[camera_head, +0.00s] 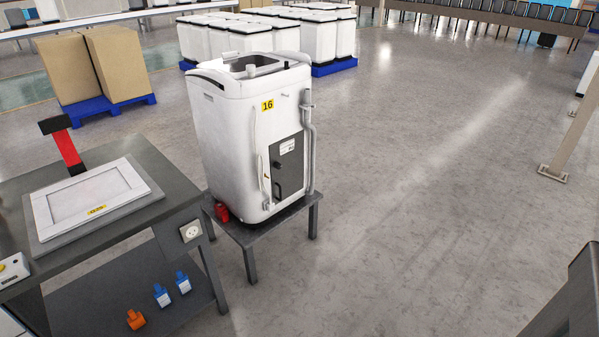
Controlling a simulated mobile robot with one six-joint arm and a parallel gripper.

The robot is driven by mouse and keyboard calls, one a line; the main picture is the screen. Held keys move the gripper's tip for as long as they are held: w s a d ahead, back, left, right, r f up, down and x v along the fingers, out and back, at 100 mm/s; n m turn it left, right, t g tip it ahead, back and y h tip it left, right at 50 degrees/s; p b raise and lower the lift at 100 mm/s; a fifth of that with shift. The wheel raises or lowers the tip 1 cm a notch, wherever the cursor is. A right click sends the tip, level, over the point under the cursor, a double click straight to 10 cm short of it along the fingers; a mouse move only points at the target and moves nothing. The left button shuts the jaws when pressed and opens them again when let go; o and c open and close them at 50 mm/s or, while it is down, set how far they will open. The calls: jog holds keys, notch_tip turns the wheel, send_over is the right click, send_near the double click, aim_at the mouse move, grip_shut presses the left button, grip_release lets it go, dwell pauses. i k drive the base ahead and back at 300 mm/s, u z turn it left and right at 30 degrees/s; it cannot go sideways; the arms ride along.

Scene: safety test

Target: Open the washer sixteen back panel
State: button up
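The white washer (222,120) with a yellow "16" label stands upright on a low dark stand (246,235) in the middle of the view. A dark grey panel (290,175) with a white label and a small black latch is set into its right-hand face. The panel looks closed and flush with the face. A grey pipe runs down beside the panel on its right, and a thin hose runs down on its left. My gripper is not in view.
A dark workbench (165,180) at the left holds a framed white panel (130,193) and a red and black upright device (67,150). A red object (222,212) sits at the washer's foot. Boxes on a blue pallet (105,105) stand behind. Floor right of the washer is clear.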

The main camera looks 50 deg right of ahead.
aim_at(286, 181)
jog(key=u, duration=0.45)
jog(key=k, duration=0.15)
jog(key=z, duration=2.15)
jog(key=k, duration=0.85)
jog(key=u, duration=0.2)
jog(key=i, duration=0.8)
